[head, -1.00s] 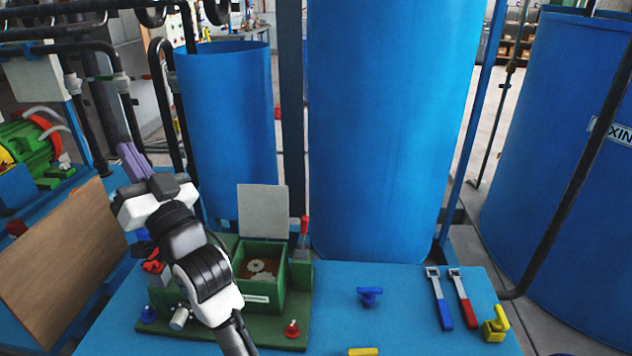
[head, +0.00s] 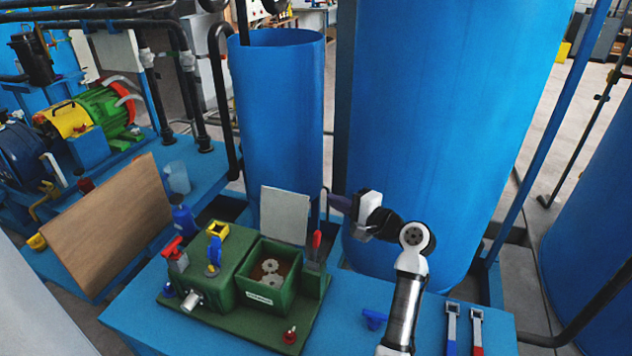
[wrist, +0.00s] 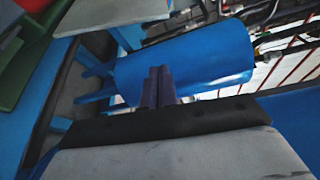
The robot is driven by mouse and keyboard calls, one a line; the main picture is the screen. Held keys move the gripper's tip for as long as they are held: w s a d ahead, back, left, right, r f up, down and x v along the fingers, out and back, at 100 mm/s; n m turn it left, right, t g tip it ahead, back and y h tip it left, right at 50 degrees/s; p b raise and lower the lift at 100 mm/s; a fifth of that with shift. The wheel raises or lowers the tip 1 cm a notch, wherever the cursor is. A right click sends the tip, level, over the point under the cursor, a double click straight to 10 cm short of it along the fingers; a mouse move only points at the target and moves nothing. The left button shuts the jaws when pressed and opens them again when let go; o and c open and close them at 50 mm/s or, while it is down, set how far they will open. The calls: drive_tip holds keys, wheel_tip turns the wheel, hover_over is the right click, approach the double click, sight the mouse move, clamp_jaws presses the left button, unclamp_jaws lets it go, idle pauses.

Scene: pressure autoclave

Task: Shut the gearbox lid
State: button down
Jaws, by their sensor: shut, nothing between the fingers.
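The green gearbox (head: 268,296) stands on the blue bench, with two pale gears (head: 270,272) inside its open box. Its pale grey lid (head: 285,214) stands up, leaning slightly back, at the box's rear edge. In the wrist view the lid seems to be the pale panel (wrist: 112,12) at the top left. My gripper (head: 335,202) is to the right of the lid at about its height in the head view, with its fingers pointing left. The closed purple fingers (wrist: 158,86) hold nothing. They look apart from the lid, though the depth gap is hard to judge.
A red-handled lever (head: 315,243) stands at the gearbox's right side. A blue valve handle (head: 213,255) and a red knob (head: 174,252) rise on its left. Large blue tanks (head: 430,130) stand close behind. Two wrenches (head: 464,328) lie at the bench's right.

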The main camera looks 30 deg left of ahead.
sight(300, 196)
drive_tip(key=shift+g, duration=0.3)
drive_tip(key=s+a+p, duration=0.1)
drive_tip(key=a+p, duration=0.1)
drive_tip(key=a, duration=0.1)
drive_tip(key=a+p, duration=0.1)
drive_tip(key=a, duration=0.2)
drive_tip(key=s+a+p, duration=0.1)
drive_tip(key=a+p, duration=0.1)
drive_tip(key=a, duration=0.1)
drive_tip(key=shift+s+p, duration=0.3)
drive_tip(key=shift+f+b, duration=0.15)
drive_tip(key=shift+b, duration=0.3)
